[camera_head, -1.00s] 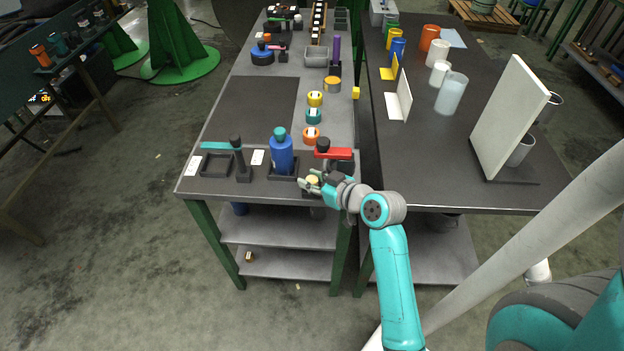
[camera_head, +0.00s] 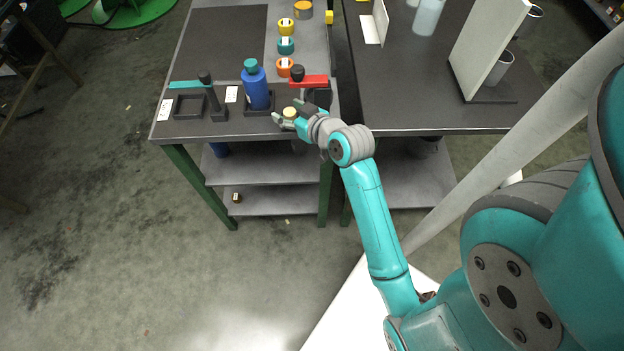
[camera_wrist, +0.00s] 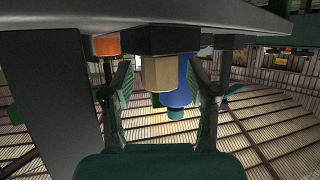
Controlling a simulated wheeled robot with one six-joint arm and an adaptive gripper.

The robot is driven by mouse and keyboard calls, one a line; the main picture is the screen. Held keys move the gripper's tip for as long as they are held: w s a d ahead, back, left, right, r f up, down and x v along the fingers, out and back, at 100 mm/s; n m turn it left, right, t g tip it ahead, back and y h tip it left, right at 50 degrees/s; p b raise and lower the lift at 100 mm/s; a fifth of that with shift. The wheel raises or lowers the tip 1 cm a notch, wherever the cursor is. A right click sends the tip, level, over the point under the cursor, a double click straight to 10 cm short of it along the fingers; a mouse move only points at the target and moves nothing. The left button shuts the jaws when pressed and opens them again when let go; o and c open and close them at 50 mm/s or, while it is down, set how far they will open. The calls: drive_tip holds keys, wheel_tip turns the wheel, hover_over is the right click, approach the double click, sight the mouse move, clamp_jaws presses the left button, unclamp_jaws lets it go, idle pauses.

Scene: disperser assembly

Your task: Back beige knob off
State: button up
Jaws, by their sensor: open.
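The beige knob (camera_head: 290,112) is a small pale piece at the front edge of the left workbench. In the wrist view it is a faceted beige block (camera_wrist: 158,74) against a dark block (camera_wrist: 160,40). My gripper (camera_head: 286,118) is at the knob. In the wrist view my gripper (camera_wrist: 159,68) has its two fingers apart, one on each side of the knob, with a visible gap on both sides. The knob's seat is partly hidden by my gripper in the head view.
A blue bottle (camera_head: 257,92) with a teal cap stands just left of the knob, close to my gripper. A red-handled item (camera_head: 308,81) lies behind it. A dark upright tool (camera_head: 213,105) stands further left. The open floor is in front of the bench.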

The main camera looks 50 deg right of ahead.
drive_tip(key=shift+w+a+m+g+h, duration=0.1)
drive_tip(key=shift+m+g+h, duration=0.85)
drive_tip(key=shift+m+h, duration=0.75)
drive_tip(key=shift+m+g+h, duration=0.95)
drive_tip(key=shift+m+h, duration=0.65)
drive_tip(key=shift+h, duration=0.1)
drive_tip(key=m+g+h, duration=0.1)
drive_tip(key=m+g, duration=0.2)
drive_tip(key=m+g+h, duration=0.2)
drive_tip(key=m+g, duration=0.1)
drive_tip(key=g, duration=0.1)
drive_tip(key=shift+r+m, duration=0.1)
drive_tip(key=shift+m, duration=0.3)
drive_tip(key=f+v, duration=0.1)
drive_tip(key=v, duration=1)
drive_tip(key=s+a+f+n+t+y, duration=0.1)
drive_tip(key=s+f+n+t+y, duration=0.15)
drive_tip(key=f+n, duration=0.4)
drive_tip(key=s+a+f+n+t+y, duration=0.1)
drive_tip(key=s+f+n+t+y, duration=0.1)
drive_tip(key=s+f+n+t, duration=0.4)
drive_tip(key=s+a+f+n+t+y, duration=0.1)
drive_tip(key=s+a+f+n+y, duration=0.1)
drive_tip(key=s+a+n+y, duration=0.2)
drive_tip(key=shift+s+a+y, duration=1.55)
drive_tip(key=shift+s+a, duration=0.35)
drive_tip(key=shift+s, duration=1.85)
